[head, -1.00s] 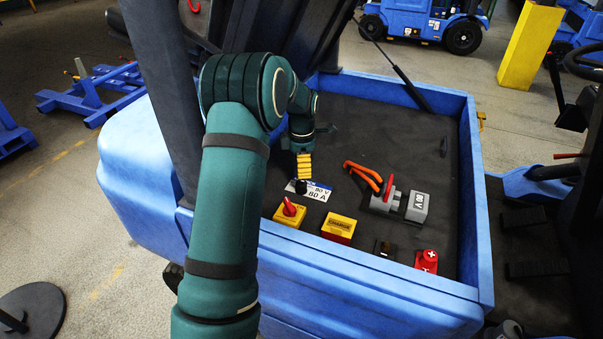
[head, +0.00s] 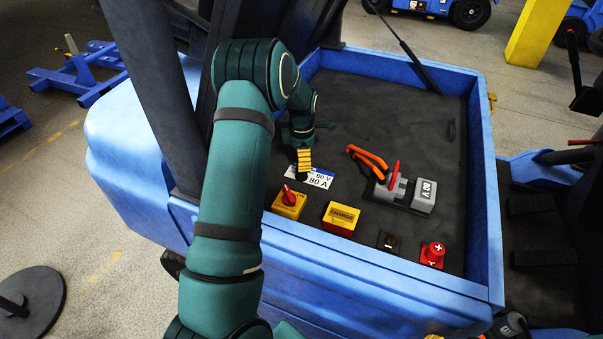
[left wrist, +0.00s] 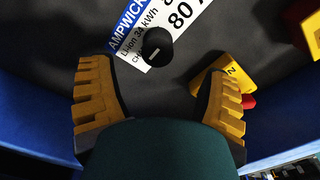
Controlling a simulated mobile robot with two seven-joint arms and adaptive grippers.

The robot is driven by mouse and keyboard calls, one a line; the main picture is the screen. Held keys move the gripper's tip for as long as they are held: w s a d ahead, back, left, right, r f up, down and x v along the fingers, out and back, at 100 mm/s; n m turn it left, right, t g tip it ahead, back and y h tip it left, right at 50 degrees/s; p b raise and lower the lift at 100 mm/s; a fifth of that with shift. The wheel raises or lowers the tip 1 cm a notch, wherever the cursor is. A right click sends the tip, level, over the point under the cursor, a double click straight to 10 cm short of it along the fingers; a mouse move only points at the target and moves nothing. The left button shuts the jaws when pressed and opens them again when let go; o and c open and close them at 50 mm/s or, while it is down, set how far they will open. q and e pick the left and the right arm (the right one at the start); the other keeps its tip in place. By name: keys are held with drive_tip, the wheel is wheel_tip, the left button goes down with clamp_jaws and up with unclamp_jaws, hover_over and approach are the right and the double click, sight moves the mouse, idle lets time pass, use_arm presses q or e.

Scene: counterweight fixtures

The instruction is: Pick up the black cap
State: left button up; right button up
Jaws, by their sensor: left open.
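The black cap (left wrist: 158,47) is a small round piece with a light minus mark, on the white label plate (left wrist: 165,25) in the left wrist view. In the head view the cap (head: 302,178) is a dark spot right below my left gripper's yellow fingers. My left gripper (head: 304,161) points down at it, its arm coming in from the left. In the left wrist view the yellow ribbed fingers of this gripper (left wrist: 158,88) are wide apart and empty. The cap lies just beyond the fingertips, roughly centred between them.
A yellow box with a red knob (head: 289,202), a yellow charge box (head: 340,218), a small dark block (head: 388,241) and a red plus cap (head: 432,254) line the tray's front. A grey 80 V connector (head: 424,195) stands right. Blue walls (head: 481,190) bound the dark floor.

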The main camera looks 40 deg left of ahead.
use_arm(q)
drive_tip(key=shift+a+f+b, duration=0.2)
drive_tip(key=shift+f+b, duration=0.1)
drive_tip(key=shift+f, duration=2.55)
drive_tip(key=c, duration=0.9)
